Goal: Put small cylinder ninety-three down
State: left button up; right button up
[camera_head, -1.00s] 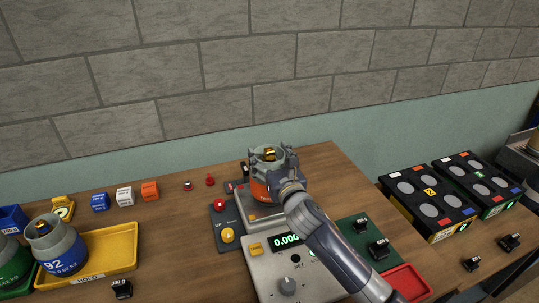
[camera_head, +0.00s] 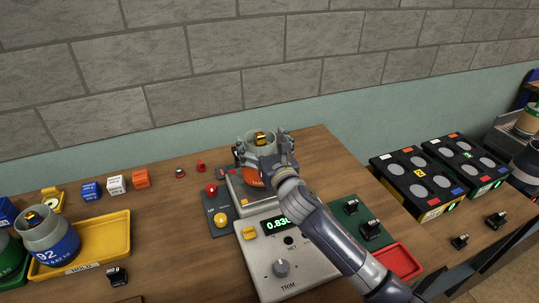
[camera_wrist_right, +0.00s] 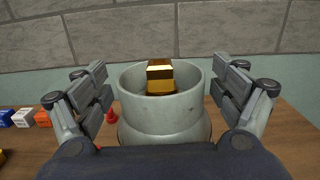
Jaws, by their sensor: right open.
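The small cylinder (camera_head: 252,179), grey with an orange band, stands upright on the weighing plate of the scale (camera_head: 262,262). The scale's green display (camera_head: 278,225) is lit and its first digits look like 0.83, the end hidden by my arm. My right gripper (camera_head: 264,150) is open around the cylinder's collar. In the right wrist view the collar (camera_wrist_right: 165,118) with its brass valve stands between the spread fingers (camera_wrist_right: 160,85), with a gap showing on each side. The number on the cylinder is hidden. My left gripper is not in view.
A yellow tray (camera_head: 105,243) and blue cylinder 92 (camera_head: 50,240) are at the left. A red button (camera_head: 211,188) and a yellow one (camera_head: 220,219) sit beside the scale. A green mat (camera_head: 370,237) and red tray (camera_head: 400,262) lie right.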

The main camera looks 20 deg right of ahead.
jog(key=s+b, duration=0.2)
jog(key=s, duration=0.9)
jog(key=shift+d, duration=0.2)
